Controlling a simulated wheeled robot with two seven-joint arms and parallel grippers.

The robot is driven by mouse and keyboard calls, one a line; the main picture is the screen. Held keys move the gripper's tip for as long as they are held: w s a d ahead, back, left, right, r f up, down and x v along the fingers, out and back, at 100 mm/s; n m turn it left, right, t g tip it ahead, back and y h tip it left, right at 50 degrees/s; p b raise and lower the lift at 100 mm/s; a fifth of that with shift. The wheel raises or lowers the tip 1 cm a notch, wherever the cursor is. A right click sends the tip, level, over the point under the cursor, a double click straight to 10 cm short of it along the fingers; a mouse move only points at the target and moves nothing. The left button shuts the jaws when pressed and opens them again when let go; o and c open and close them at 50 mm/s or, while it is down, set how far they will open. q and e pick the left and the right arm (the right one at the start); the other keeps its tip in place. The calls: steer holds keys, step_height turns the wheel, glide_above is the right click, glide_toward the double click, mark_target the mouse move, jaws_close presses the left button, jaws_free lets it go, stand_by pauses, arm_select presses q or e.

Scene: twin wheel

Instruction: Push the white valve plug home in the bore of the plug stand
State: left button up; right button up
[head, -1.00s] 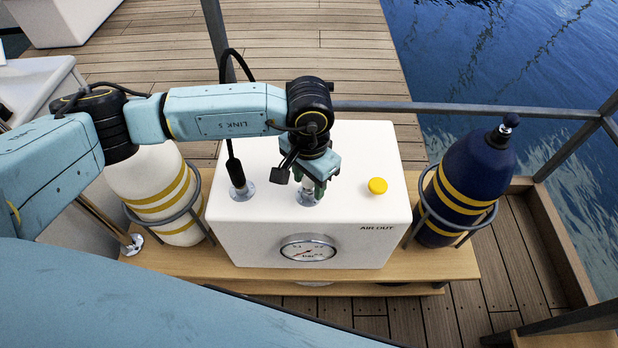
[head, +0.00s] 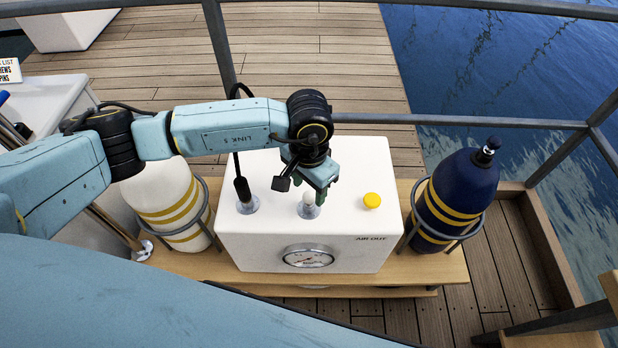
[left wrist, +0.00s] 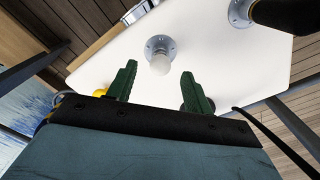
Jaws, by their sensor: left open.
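The white valve plug (head: 308,197) stands in the round metal plug stand (head: 308,212) on top of the white box. Its white end sticks out above the collar; how deep it sits in the bore I cannot tell. My left gripper (head: 320,190) is above and just behind the plug, with open fingers. In the left wrist view, the plug (left wrist: 160,65) and the stand's bolted flange (left wrist: 160,46) lie just beyond the gap between the green fingertips (left wrist: 158,72). The gripper holds nothing. My right gripper is out of view.
The white box (head: 260,247) carries a black cable connector (head: 243,192) in a second metal collar at left, a yellow button (head: 372,200) at right and a gauge (head: 308,258) in front. A white-and-yellow cylinder (head: 165,195) and a dark blue one (head: 455,195) flank it.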

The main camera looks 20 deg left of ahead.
mark_target(309, 194)
arm_select(q)
step_height(309, 194, up, 5)
steer(key=p, duration=0.5)
steer(key=shift+r, duration=0.2)
steer(key=w+a+r+n+p, duration=0.1)
steer(key=a+r+n+p, duration=0.1)
steer(key=r, duration=0.8)
steer(key=w+a+r+n+p, duration=0.1)
steer(key=a+r+n+p, duration=0.2)
steer(key=r, duration=0.7)
steer(key=shift+a+g+p, duration=0.4)
steer(key=shift+a+p, duration=0.6)
steer(key=shift+a, duration=0.3)
steer(key=shift+f, duration=0.1)
